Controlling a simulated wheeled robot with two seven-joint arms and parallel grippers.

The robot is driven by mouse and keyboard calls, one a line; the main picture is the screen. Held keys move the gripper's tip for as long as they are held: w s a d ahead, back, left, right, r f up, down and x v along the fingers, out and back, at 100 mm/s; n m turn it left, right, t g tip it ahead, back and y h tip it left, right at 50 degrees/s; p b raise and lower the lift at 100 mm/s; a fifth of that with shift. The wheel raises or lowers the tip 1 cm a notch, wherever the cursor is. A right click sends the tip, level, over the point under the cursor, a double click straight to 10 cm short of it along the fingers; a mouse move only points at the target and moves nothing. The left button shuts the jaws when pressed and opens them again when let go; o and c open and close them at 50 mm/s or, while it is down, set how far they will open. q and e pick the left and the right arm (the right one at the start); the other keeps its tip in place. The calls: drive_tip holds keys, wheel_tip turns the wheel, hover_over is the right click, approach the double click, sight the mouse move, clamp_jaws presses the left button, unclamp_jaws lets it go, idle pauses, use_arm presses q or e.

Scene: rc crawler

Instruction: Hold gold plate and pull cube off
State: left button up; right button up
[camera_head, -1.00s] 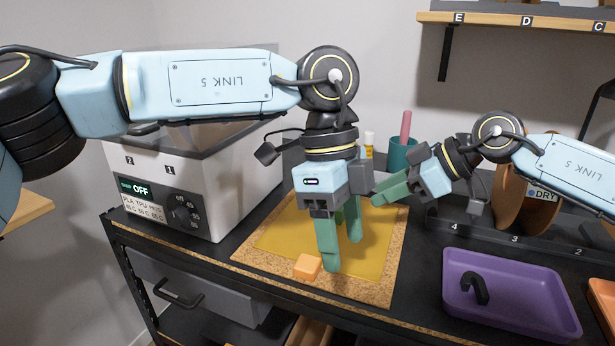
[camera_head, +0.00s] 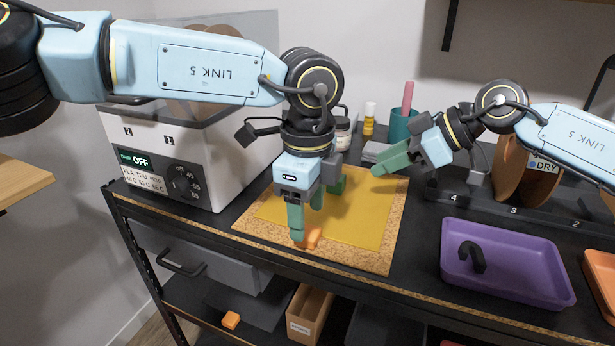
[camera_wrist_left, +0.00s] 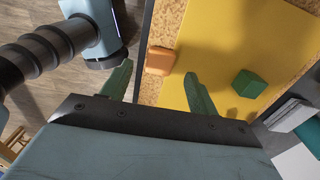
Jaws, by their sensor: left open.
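The gold plate (camera_head: 350,225) lies flat on a cork mat (camera_head: 385,262). An orange cube (camera_head: 314,236) sits at the plate's front edge; it also shows in the left wrist view (camera_wrist_left: 160,60). A green cube (camera_wrist_left: 248,84) stands on the plate; in the head view it (camera_head: 338,186) is partly hidden behind my left gripper. My left gripper (camera_head: 307,222) is open, pointing down over the front of the plate, with its green fingers close to the orange cube and partly covering it. My right gripper (camera_head: 383,168) is by the plate's back right corner; its finger gap is unclear.
A white dryer box (camera_head: 190,180) stands left of the mat. A purple tray (camera_head: 520,270) lies to the right. A teal cup (camera_head: 400,125) and small bottles stand behind. The bench's front edge is close to the mat.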

sight(307, 231)
use_arm(q)
drive_tip(key=shift+f, duration=1.55)
